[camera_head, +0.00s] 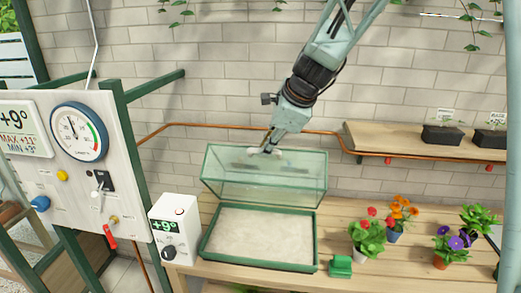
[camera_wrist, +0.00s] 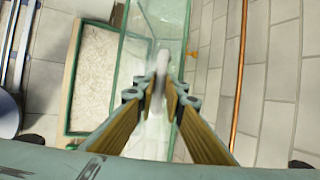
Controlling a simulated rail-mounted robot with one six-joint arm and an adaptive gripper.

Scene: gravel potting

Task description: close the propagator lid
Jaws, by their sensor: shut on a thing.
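The propagator is a green tray (camera_head: 207,252) filled with pale gravel, standing on the wooden bench. Its clear, green-edged lid (camera_head: 300,183) is tilted up and open at the back of the tray. My gripper (camera_head: 266,149) is at the upper edge of the lid. In the wrist view my gripper (camera_wrist: 160,88) is shut on a white handle (camera_wrist: 162,62) on the lid (camera_wrist: 150,22). The gravel tray (camera_wrist: 72,75) lies to the left there. My fingers hide part of the handle.
A white box with a +9° display (camera_head: 165,226) stands left of the tray. A small green block (camera_head: 340,266) sits close to its right front corner, with flower pots (camera_head: 367,241) farther right. A copper pipe (camera_head: 230,126) and a wall shelf (camera_head: 400,150) are behind.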

